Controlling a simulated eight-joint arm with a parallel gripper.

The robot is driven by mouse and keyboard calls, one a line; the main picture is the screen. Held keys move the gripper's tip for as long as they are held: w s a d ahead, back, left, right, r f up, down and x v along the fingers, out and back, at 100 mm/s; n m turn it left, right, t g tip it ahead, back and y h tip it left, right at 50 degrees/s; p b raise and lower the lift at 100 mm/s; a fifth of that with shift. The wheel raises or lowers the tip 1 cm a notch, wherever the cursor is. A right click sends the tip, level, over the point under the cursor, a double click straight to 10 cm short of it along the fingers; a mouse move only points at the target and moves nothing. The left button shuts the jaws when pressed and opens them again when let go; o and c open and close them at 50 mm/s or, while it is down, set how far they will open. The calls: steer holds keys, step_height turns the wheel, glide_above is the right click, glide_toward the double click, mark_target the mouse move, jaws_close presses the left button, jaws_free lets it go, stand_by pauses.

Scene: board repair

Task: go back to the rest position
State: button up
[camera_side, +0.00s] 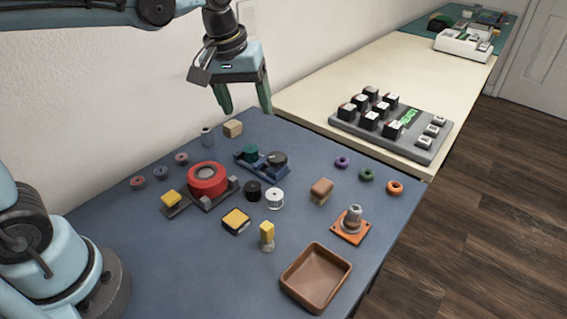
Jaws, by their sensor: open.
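My gripper (246,101) hangs above the far edge of the blue work mat, near the wall, pointing down. Its two green fingers are spread apart with nothing between them. It is above and a little behind the small tan block (233,128), apart from it. My arm runs along the top left of the view to the gripper. The rest position itself is not marked in the picture.
On the blue mat (150,235) stand a red round part (207,179), an orange-based part (351,225), a brown tray (316,278) and several small pieces. A grey board with black blocks (392,128) lies on the pale table (350,75). Air around the gripper looks clear.

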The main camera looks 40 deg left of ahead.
steer(key=s+a+f+m+t, duration=0.2)
steer(key=s+f+m+t, duration=0.2)
steer(key=s, duration=0.6)
steer(key=shift+a+f+m+t, duration=0.3)
steer(key=shift+a+f+m, duration=0.1)
steer(key=shift+m, duration=0.5)
